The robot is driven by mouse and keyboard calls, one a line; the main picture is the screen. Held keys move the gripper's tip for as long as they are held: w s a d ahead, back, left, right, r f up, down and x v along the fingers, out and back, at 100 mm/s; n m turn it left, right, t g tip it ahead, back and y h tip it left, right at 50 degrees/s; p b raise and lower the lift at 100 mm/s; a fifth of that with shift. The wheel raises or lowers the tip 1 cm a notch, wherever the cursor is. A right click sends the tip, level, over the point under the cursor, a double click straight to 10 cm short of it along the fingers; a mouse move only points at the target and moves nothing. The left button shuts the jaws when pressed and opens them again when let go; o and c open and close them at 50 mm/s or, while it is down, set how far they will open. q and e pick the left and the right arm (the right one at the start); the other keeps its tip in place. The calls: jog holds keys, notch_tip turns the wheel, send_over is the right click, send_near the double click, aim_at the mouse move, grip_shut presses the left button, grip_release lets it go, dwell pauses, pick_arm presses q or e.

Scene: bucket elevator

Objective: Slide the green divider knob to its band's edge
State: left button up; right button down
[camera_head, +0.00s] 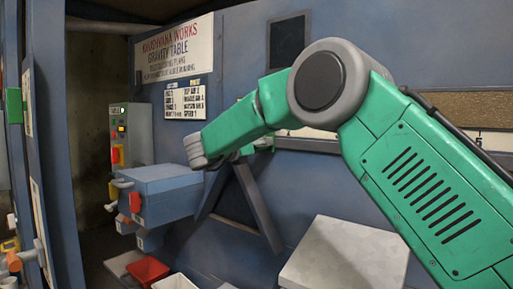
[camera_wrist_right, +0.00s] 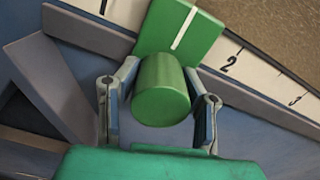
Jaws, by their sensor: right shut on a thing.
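The green divider knob (camera_wrist_right: 162,92) is a round cylinder on a green plate (camera_wrist_right: 200,35) with a white pointer line. The plate overlaps a white numbered scale (camera_wrist_right: 262,78), with its pointer between a mark at the left and the 2. My right gripper (camera_wrist_right: 160,108) has one finger on each side of the knob and is shut on it. In the head view my right arm reaches left across the wall panel and hides most of the gripper. The scale strip (camera_head: 312,134) shows only partly behind the arm. My left gripper is not in view.
Below the scale is an angled chute (camera_head: 258,205). A blue box (camera_head: 165,192) with a red handle stands left of it, near a grey control box (camera_head: 130,135). A red bin (camera_head: 148,269) and a pale block (camera_head: 345,255) are lower down.

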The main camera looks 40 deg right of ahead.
jog(key=shift+s+d+f, duration=0.1)
jog(key=shift+d+f, duration=0.15)
jog(key=shift+f, duration=0.15)
jog(key=c, duration=1.4)
grip_release()
jog(key=o, duration=0.4)
jog(key=shift+d+f, duration=0.1)
jog(key=shift+d, duration=0.05)
jog(key=shift+w+d+f, duration=0.1)
jog(key=shift+w+d, duration=0.25)
jog(key=shift+d, duration=0.05)
jog(key=shift+s+a, duration=0.1)
jog(key=shift+s, duration=0.15)
jog(key=v, duration=1.1)
jog(key=shift+w+a+f, duration=0.1)
jog(key=shift+w, duration=0.05)
